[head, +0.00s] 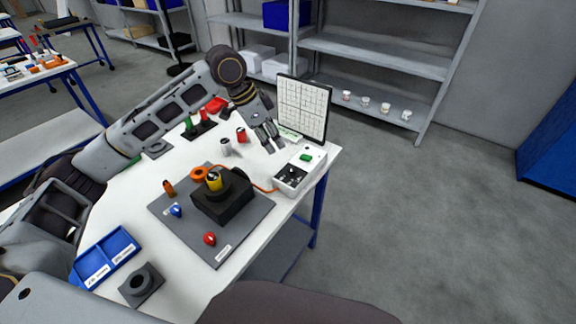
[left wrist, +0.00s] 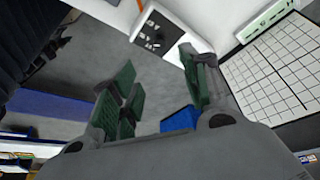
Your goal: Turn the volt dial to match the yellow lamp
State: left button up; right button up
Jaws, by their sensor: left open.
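A yellow nosecone-like piece (head: 214,182), which seems to be the yellow lamp, sits upright on a black block (head: 224,203) on a grey mat. A white box (head: 311,164) stands at the table's right edge, with a green part on top and a dark panel; it also shows in the left wrist view (left wrist: 183,42). The panel's small light marks are too small to read, and I cannot make out the dial setting. My left gripper (head: 273,147) is open and empty, just behind and left of the box; its spread fingers show in the left wrist view (left wrist: 160,92).
A white grid board (head: 303,107) stands upright close behind the gripper. An orange cable (head: 258,188) runs to the box. Red (head: 241,134) and grey (head: 226,148) cylinders stand nearby. A blue tray (head: 106,256) and grey ring block (head: 141,284) are at the front left.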

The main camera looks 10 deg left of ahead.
aim_at(291, 169)
pick_arm(q)
jog(key=shift+x, duration=6.9)
jog(key=shift+c, duration=0.5)
grip_shut()
